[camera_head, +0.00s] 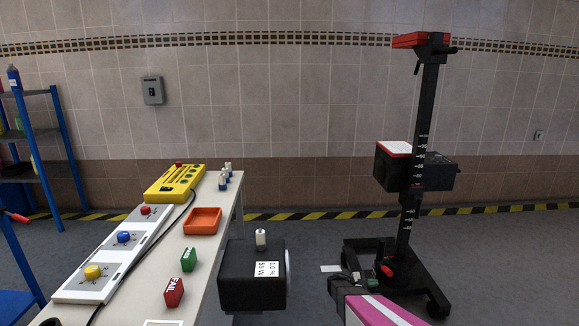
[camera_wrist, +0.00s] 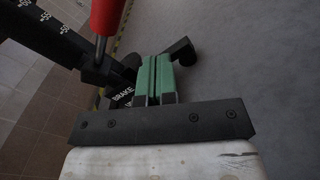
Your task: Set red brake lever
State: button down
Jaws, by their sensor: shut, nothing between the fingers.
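The red brake lever (camera_head: 388,269) is low on the base of the black wheeled stand (camera_head: 406,225). In the wrist view its red handle (camera_wrist: 107,15) is at the top, left of the fingers, on a metal rod. A "BRAKE" label (camera_wrist: 124,95) shows left of the fingers, partly hidden by them. My gripper (camera_wrist: 154,62) is shut and empty, with its green fingers together beside the lever and apart from it in the picture. In the head view my gripper (camera_head: 371,281) is low in front of the stand's base. Exact depth to the lever cannot be told.
The stand carries a black box (camera_head: 432,172) on its upright column. Grey floor (camera_head: 500,245) lies open right of the stand.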

jog(key=a, duration=0.4)
jog(key=shift+s+a, duration=0.1)
jog(key=shift+a, duration=0.2)
